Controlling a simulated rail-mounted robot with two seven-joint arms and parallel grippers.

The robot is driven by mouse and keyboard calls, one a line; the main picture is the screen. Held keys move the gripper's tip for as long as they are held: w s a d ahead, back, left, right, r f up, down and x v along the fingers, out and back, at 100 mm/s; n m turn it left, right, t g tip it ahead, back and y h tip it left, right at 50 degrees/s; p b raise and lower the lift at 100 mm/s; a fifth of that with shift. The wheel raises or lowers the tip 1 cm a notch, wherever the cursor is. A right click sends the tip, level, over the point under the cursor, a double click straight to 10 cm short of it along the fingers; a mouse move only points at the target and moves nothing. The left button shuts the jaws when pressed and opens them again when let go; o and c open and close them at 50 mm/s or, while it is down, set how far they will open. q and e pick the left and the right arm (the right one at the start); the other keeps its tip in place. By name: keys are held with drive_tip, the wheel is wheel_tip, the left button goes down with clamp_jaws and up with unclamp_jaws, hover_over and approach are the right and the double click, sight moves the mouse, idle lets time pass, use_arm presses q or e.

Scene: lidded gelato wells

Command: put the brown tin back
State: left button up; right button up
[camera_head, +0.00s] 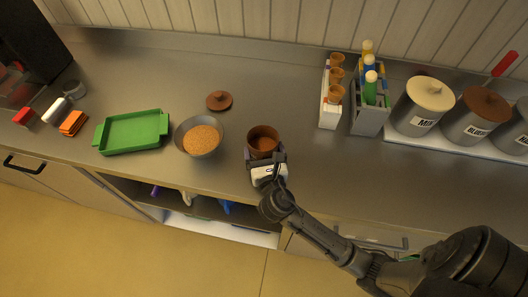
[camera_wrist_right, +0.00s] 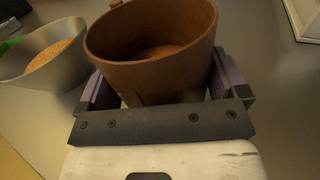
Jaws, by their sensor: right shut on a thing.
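The brown tin (camera_head: 263,137) is open at the top, with some brown contents showing low inside. My right gripper (camera_head: 265,153) is shut around its sides, from the front edge of the counter. In the right wrist view the tin (camera_wrist_right: 155,65) sits between the two fingers of the gripper (camera_wrist_right: 165,92), slightly tilted in the picture. Whether its base touches the counter is hidden. A brown round lid with a knob (camera_head: 219,100) lies on the counter behind and left of the tin. My left gripper is not in view.
A grey bowl of orange-brown grains (camera_head: 184,141) stands just left of the tin, a green tray (camera_head: 105,135) further left. At right are a white cone rack (camera_head: 329,117), a grey bottle holder (camera_head: 368,122) and lidded grey wells (camera_head: 413,118). The counter right of the tin is clear.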

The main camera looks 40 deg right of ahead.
drive_tip(key=o, duration=0.6)
drive_tip(key=shift+f, duration=0.1)
drive_tip(key=shift+s+a, duration=0.1)
drive_tip(key=shift+s, duration=0.1)
drive_tip(key=p+v, duration=0.1)
drive_tip(key=v, duration=1)
drive_tip(key=shift+s+a, duration=0.15)
drive_tip(key=shift+s, duration=0.1)
